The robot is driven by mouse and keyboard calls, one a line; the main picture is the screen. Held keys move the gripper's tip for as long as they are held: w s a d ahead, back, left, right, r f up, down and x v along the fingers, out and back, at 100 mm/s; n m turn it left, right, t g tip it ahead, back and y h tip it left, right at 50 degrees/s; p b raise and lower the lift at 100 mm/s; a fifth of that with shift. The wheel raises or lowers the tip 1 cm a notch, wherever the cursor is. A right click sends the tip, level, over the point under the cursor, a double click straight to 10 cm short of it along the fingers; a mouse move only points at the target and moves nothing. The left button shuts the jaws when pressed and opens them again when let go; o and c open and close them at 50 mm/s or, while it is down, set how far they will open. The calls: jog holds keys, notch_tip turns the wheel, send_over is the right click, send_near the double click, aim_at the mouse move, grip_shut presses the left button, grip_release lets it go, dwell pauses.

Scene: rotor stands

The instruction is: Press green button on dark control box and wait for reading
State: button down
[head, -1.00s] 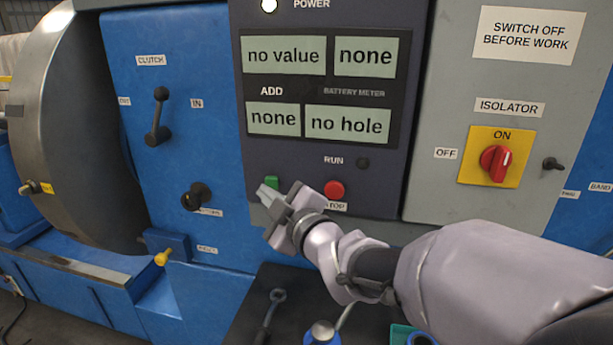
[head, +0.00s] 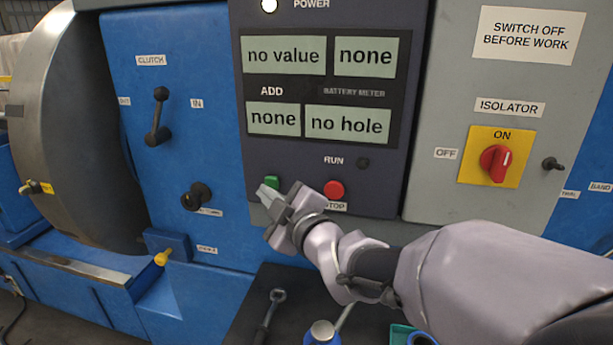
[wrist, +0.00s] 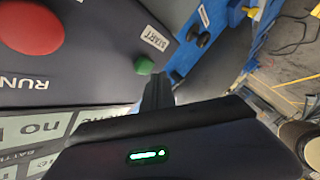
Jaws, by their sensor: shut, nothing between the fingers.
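The dark control box (head: 290,165) stands upright on the blue machine. Its panels read "no value", "none", "none" and "no hole". The green button (head: 272,181) is at its lower left, partly hidden by my gripper; it also shows in the wrist view (wrist: 144,65), beside a START label. My gripper (head: 267,192) is shut and empty, its tips at or just in front of the green button. In the wrist view the fingers (wrist: 158,88) end close to the button; I cannot tell whether they touch it. The white power lamp (head: 269,5) is lit.
The red stop button (head: 334,190) is just right of my gripper. The run lamp (head: 363,163) is dark. A grey isolator box with a red switch (head: 496,163) stands to the right. Black levers (head: 158,117) are on the left. A wrench (head: 270,315) lies below.

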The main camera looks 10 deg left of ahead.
jog(key=shift+w, duration=0.45)
